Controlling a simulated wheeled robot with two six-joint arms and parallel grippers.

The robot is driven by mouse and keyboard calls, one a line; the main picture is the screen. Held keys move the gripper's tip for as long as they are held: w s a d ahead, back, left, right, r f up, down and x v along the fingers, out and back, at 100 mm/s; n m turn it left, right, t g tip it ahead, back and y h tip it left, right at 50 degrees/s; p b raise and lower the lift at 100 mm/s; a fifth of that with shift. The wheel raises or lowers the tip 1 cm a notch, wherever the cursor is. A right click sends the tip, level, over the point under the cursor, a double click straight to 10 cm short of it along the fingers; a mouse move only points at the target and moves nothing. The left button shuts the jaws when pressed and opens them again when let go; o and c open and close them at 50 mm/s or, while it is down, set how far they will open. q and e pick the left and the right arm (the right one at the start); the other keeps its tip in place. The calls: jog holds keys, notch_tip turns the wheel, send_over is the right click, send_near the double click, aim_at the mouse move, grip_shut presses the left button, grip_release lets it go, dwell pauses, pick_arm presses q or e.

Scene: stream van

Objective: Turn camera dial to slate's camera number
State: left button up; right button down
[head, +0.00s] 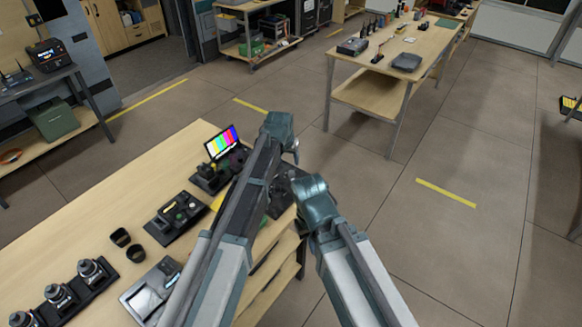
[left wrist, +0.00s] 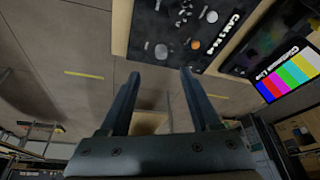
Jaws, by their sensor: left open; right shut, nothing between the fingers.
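A dark control panel (left wrist: 178,30) with several knobs and a white label that seems to begin "CAM" shows at the top of the left wrist view. I cannot tell which knob is the camera dial. In the head view my arms partly hide the bench's right end. My left gripper (head: 292,150) is over that end; its open fingers (left wrist: 162,100) are empty and apart from the panel. My right gripper (head: 302,226) is shut and empty, lower, by the bench edge. I cannot make out a slate.
A colour-bar monitor (head: 222,142) stands at the bench's far end. A black device with knobs (head: 178,216), two dark cups (head: 127,243), a grey device (head: 150,290) and a row of lenses (head: 60,296) lie on the wooden bench (head: 95,220). Open floor lies to the right.

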aim_at(292, 172)
pick_arm(q)
jog(key=b+x, duration=0.4)
jog(key=w+b+x, duration=0.1)
jog(key=b+x, duration=0.3)
jog(key=x, duration=0.1)
jog(key=b+x, duration=0.5)
jog(key=shift+w+r, duration=0.2)
jog(key=shift+r, duration=0.1)
grip_shut()
